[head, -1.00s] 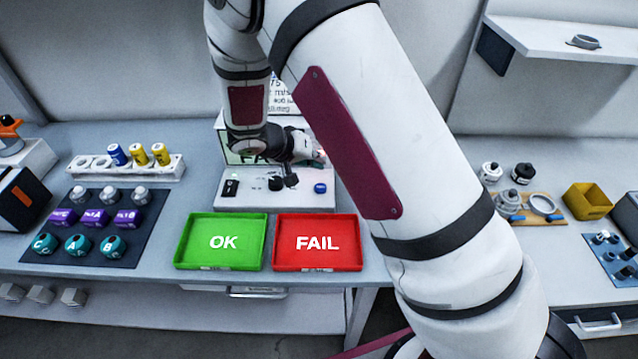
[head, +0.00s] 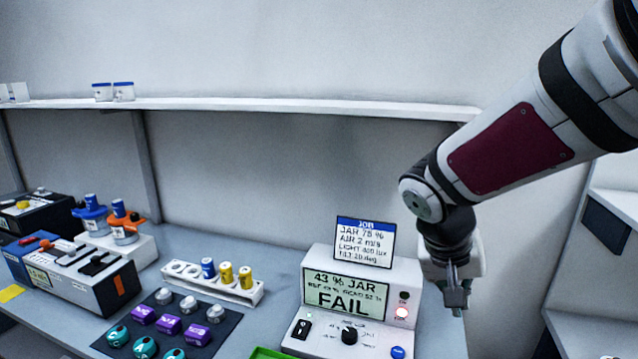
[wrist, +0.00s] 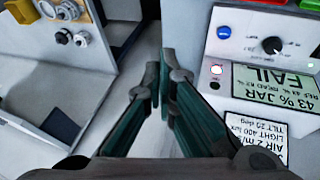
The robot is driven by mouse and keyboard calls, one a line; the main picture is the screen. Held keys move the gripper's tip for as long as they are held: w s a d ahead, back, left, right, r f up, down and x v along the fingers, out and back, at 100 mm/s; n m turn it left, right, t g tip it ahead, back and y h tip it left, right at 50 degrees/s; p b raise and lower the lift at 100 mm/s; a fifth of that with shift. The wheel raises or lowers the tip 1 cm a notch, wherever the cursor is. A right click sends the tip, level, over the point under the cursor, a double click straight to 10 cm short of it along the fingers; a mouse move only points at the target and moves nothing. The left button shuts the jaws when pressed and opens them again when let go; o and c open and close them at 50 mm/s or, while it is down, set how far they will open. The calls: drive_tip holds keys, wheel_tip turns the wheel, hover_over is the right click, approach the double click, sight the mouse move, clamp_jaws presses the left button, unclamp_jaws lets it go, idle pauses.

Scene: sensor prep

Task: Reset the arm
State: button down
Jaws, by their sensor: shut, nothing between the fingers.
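My gripper (head: 456,300) hangs pointing down just right of the white test box (head: 408,275) in the head view. Its fingers are together and empty. In the wrist view my gripper (wrist: 165,75) shows its two dark green fingers closed at the tips, above the gap beside the box. The box's screen (head: 344,295) reads "43 % JAR" and "FAIL", and a red lamp is lit. A job card (head: 364,242) stands on top of the box. My arm reaches in from the upper right.
A battery rack (head: 250,294) and a dark mat (head: 228,322) with several sensors lie left of the box. A green tray (head: 268,353) shows at the bottom edge. A long shelf (head: 250,107) runs above the bench. Another bench with parts (wrist: 80,38) shows in the wrist view.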

drive_tip(key=s+a+r+n+t+y, duration=0.1)
drive_tip(key=s+r, duration=0.3)
drive_tip(key=s, duration=0.4)
drive_tip(key=s+a+r+n+t+y, duration=0.2)
drive_tip(key=s+r+y, duration=0.1)
drive_tip(key=s, duration=0.5)
drive_tip(key=shift+s+a+r+n+y, duration=0.15)
drive_tip(key=shift+a+r+n+y, duration=0.2)
drive_tip(key=shift+r, duration=0.25)
